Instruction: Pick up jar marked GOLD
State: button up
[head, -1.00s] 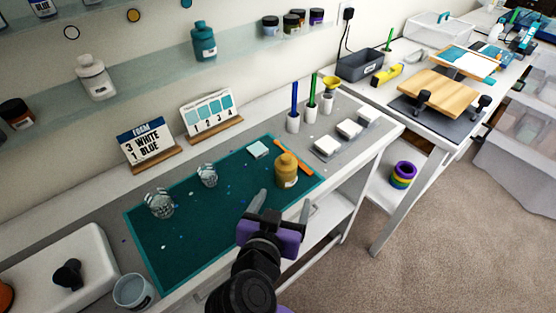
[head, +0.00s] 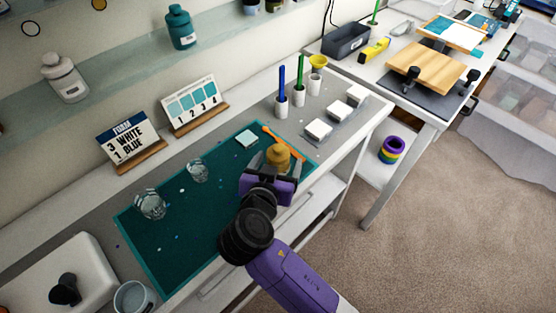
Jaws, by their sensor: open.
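A gold-coloured jar (head: 279,154) stands upright at the right end of the teal mat (head: 185,248). My gripper (head: 277,163) is open, with its two fingers on either side of the jar. I cannot tell whether the fingers touch it. The purple gripper body hides the lower part of the jar, and no label on it can be read from here.
Two clear cups (head: 150,205) stand on the left half of the mat. An orange stick (head: 284,144) lies right behind the jar.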

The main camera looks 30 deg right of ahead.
jog(key=shift+w+d+f, duration=0.1)
jog(key=shift+w, duration=0.05)
jog(key=c, duration=1.7)
grip_shut()
